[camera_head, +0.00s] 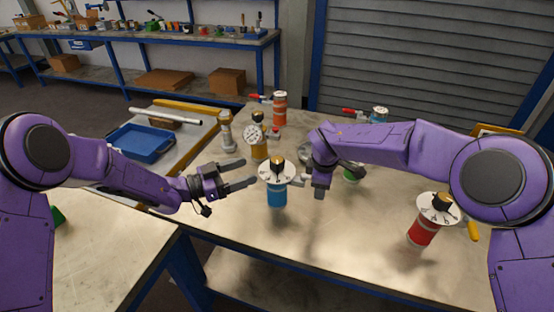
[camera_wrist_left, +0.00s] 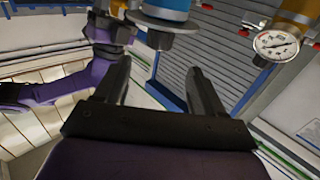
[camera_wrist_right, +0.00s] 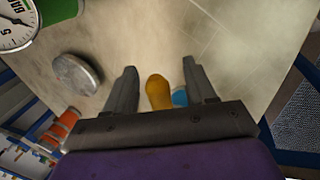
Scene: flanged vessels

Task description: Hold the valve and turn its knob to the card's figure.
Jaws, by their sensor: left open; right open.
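A blue valve (camera_head: 277,194) stands upright near the table's front middle, with a white dial plate and a black and yellow knob (camera_head: 277,161) on top. My left gripper (camera_head: 246,172) is open just left of it, fingers pointing at it. In the left wrist view the blue body (camera_wrist_left: 168,8) shows beyond the fingertips, not between them. My right gripper (camera_head: 312,184) is close to its right side. In the right wrist view its open fingers have a yellow-orange piece (camera_wrist_right: 158,92) and some blue between them; I cannot tell if they touch. No card figure is readable.
A red vessel (camera_head: 422,232) with a white dial stands at the right. A yellow gauge vessel (camera_head: 258,145), a grey flanged vessel (camera_head: 225,130) and an orange-red vessel (camera_head: 280,108) stand behind. A blue tray (camera_head: 143,143) lies at left. The front middle of the table is clear.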

